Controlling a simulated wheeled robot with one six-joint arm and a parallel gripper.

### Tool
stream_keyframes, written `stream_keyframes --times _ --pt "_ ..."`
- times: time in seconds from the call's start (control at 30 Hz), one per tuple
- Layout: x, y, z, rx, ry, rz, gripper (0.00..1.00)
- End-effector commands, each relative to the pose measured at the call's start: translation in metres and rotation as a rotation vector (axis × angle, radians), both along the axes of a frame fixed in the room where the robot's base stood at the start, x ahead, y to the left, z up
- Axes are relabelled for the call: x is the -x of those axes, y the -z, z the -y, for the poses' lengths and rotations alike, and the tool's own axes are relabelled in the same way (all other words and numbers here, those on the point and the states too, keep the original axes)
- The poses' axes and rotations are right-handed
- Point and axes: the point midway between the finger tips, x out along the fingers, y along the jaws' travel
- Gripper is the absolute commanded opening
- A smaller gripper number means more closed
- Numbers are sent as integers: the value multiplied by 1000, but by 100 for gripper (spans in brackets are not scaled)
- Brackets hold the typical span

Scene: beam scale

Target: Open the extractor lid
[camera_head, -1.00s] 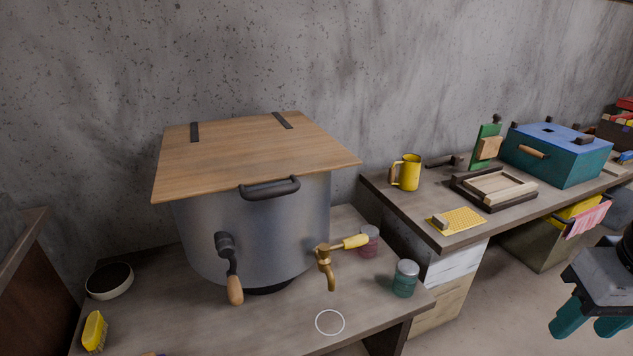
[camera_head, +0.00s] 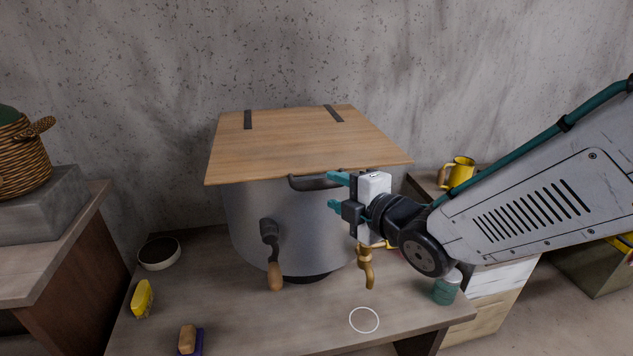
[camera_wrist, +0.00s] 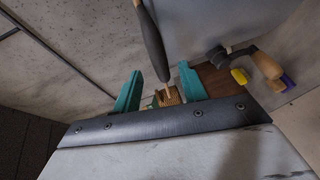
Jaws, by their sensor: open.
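The extractor (camera_head: 262,215) is a grey metal drum on a bench, under a flat square wooden lid (camera_head: 300,140) lying shut, with two dark hinge straps at its back edge. A dark lid handle (camera_head: 314,183) sticks out at the lid's front edge; it is also at the top of the wrist view (camera_wrist: 153,42). My gripper (camera_head: 334,192) is open and empty beside the handle's right end, its teal fingers pointing left. In the wrist view the fingers (camera_wrist: 161,88) are spread, with the handle's end just beyond them. I cannot tell whether they touch it.
A crank with a wooden grip (camera_head: 273,262) and a brass tap (camera_head: 366,266) are on the drum's front. A bowl (camera_head: 159,253), yellow brush (camera_head: 142,298) and teal jar (camera_head: 447,287) stand on the bench. A wicker basket (camera_head: 22,155) is at left.

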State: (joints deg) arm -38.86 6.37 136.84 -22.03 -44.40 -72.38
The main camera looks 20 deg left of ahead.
Motion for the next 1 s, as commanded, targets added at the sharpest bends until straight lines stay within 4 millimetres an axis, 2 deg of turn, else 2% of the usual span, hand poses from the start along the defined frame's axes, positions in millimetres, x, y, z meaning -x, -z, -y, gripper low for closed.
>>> stream_keyframes --times 0.43,0.6,0.83,0.87,1.0 --pt "-36 12 -52 -3 -3 4 42" --pt "-42 13 -60 -2 -2 4 42" --pt "-43 13 -60 -3 -1 3 42" --pt "-43 13 -60 -3 -1 3 39" --pt "-43 13 -60 -2 -1 2 0"
